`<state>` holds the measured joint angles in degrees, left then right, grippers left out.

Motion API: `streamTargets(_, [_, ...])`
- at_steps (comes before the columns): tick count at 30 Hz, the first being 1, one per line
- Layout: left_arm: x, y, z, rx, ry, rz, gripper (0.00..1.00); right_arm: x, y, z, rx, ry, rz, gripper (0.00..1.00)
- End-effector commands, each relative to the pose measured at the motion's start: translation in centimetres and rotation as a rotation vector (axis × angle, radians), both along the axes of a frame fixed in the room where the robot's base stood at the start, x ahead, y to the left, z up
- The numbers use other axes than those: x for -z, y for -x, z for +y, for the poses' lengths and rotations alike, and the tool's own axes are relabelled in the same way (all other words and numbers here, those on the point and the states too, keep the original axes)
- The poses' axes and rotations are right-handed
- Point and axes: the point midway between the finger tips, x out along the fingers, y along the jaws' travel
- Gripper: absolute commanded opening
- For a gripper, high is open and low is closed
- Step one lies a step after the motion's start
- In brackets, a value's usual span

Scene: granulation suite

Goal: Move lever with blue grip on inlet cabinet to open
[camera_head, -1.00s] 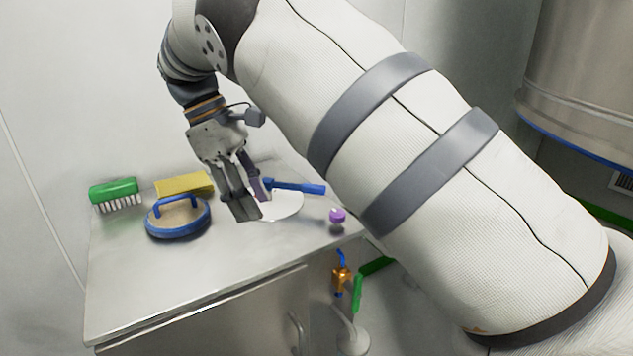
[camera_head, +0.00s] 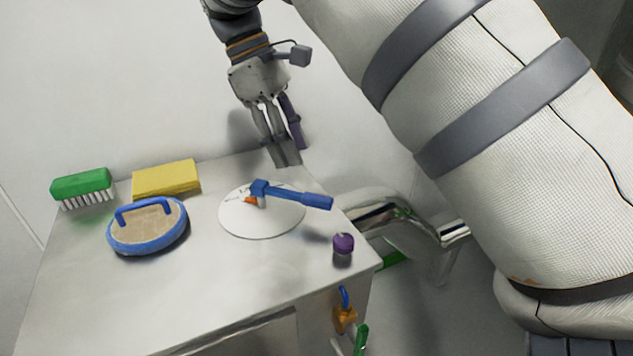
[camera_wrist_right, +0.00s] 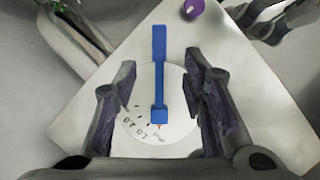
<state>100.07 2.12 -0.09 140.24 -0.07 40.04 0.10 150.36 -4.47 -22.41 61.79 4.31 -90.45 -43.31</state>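The lever with the blue grip (camera_head: 315,201) is mounted over a white round dial (camera_head: 245,223) on top of the metal inlet cabinet (camera_head: 200,285). In the head view the lever points right and slightly towards the front. My right gripper (camera_head: 284,157) is behind the lever near the cabinet's back edge, pointing down and apart from it. In the right wrist view the lever (camera_wrist_right: 159,80) lies lengthwise between the spread fingers in the picture, with no visible contact. Dial marks and a small orange pointer show near its hub. My left gripper is not visible.
A blue-rimmed round cover with a handle (camera_head: 178,235), a yellow block (camera_head: 165,178) and a green brush (camera_head: 82,184) are on the left of the top. A purple knob (camera_head: 343,243) is near the right edge. A shiny pipe (camera_head: 385,207) runs beyond it.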

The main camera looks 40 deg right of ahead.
Motion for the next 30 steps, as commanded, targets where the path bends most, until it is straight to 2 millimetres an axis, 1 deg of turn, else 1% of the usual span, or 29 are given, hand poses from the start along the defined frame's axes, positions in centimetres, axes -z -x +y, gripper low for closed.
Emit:
streamTargets(1, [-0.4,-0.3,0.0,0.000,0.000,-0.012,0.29,0.8,0.6,-0.2,0.001,0.000,0.000,0.38])
streamTargets(6, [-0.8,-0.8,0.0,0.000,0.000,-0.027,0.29,4.9,2.0,-1.0,0.002,0.000,-0.002,0.38])
streamTargets(10, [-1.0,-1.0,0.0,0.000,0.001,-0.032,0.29,7.1,2.8,-1.4,0.001,0.001,-0.003,0.38])
streamTargets(12, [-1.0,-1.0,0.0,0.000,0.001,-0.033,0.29,7.8,3.0,-1.6,0.001,0.001,-0.003,0.38])
streamTargets(15, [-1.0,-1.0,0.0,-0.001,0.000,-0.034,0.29,8.4,3.2,-1.7,0.001,0.001,-0.004,0.38])
streamTargets(21, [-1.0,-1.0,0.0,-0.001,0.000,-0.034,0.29,8.5,3.2,-1.7,0.001,0.001,-0.004,0.38])
streamTargets(22, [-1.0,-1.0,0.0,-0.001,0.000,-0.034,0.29,8.5,3.2,-1.7,0.001,0.001,-0.004,0.36])
streamTargets(23, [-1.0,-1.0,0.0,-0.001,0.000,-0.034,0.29,8.5,3.2,-1.7,0.001,0.001,-0.004,0.29])
streamTargets(24, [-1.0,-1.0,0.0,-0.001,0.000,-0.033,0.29,8.5,3.2,-1.7,0.001,0.000,-0.003,0.20])
streamTargets(27, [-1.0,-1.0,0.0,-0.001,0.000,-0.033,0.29,8.4,3.2,-1.7,0.001,0.000,-0.003,0.00])
streamTargets(30, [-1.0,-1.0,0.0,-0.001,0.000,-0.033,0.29,8.4,3.1,-1.7,0.001,0.000,-0.003,0.00])
